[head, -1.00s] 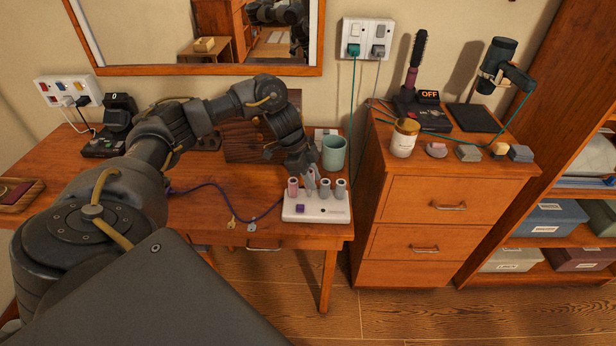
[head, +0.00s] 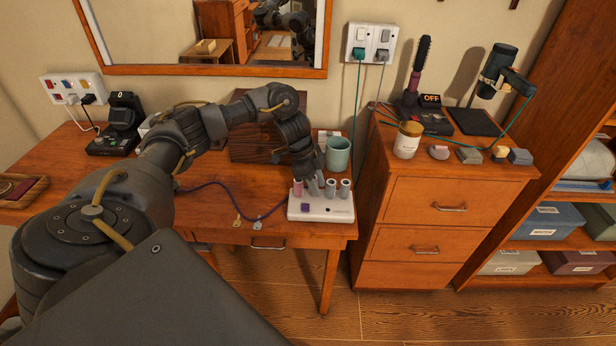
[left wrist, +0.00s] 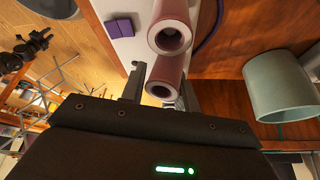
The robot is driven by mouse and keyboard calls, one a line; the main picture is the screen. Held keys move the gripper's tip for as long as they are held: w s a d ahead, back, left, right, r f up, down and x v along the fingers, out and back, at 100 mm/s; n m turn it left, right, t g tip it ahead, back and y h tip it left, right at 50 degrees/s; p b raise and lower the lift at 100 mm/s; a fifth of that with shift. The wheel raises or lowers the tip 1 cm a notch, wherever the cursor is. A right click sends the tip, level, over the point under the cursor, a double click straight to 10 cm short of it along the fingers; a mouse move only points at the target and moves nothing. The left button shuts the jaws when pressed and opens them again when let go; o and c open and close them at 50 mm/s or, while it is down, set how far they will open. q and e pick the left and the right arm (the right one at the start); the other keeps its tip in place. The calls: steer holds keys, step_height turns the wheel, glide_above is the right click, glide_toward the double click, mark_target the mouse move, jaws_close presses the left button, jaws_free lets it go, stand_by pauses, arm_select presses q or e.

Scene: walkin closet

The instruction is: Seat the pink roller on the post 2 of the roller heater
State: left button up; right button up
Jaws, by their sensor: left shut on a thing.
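The roller heater (head: 321,208) is a white block with a purple switch at the front right of the desk.
A purple cable (head: 222,186) runs across the desk (head: 210,212) to the left. A drawer cabinet (head: 437,208) stands to the right, with a jar (head: 407,141) on top.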

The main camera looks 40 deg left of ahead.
mark_target(315, 199)
arm_select(q)
steer(key=f, duration=0.2)
steer(key=s+f, duration=0.1)
steer(key=shift+d+g, duration=0.3)
steer(key=shift+a, duration=0.2)
steer(key=shift+w+f, duration=0.15)
steer(key=shift+f, duration=0.15)
jaws_close()
steer(key=o, duration=0.8)
jaws_free()
steer(key=shift+w+f, duration=0.15)
steer(key=shift+w, duration=0.15)
steer(key=shift+o, duration=1.1)
steer(key=shift+w+a+f, duration=0.1)
steer(key=shift+w+f, duration=0.1)
steer(key=shift+w, duration=0.05)
steer(key=shift+o, duration=0.3)
steer(key=shift+r, duration=0.1)
steer(key=shift+o, duration=0.5)
steer(key=shift+s+r, duration=0.2)
steer(key=shift+a, duration=0.1)
steer(key=shift+r, duration=0.1)
arm_select(e)
steer(key=shift+w+d+f, duration=0.3)
steer(key=shift+w+f, duration=0.3)
steer(key=shift+f, duration=0.1)
